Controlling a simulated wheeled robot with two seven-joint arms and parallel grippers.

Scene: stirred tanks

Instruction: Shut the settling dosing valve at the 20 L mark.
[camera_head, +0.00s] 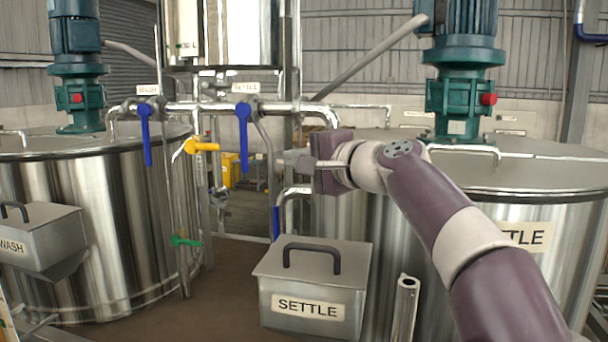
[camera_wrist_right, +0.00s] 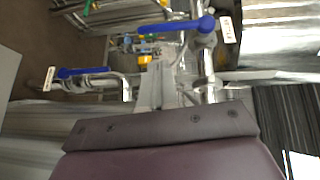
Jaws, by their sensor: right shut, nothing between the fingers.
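The blue lever (camera_head: 243,130) under the SETTLE label (camera_head: 246,88) hangs straight down, across the horizontal pipe. My right gripper (camera_head: 283,160) is shut and empty, to the right of this lever and lower than its pivot, with a gap in the picture. In the right wrist view, the gripper (camera_wrist_right: 157,87) points toward the pipework; a blue lever (camera_wrist_right: 178,26) with a small label lies beyond its tips, apart from them. The steel vessel (camera_head: 240,35) above carries a mark strip (camera_head: 187,45) ending in "L"; its number and the liquid level are unreadable. My left gripper is out of view.
A second blue lever (camera_head: 146,135) hangs to the left, with a yellow lever (camera_head: 203,147) between. Another blue lever (camera_head: 276,224) sits low beside the right tank, and a green handle (camera_head: 185,240) lower left. The SETTLE box (camera_head: 312,262) stands in front.

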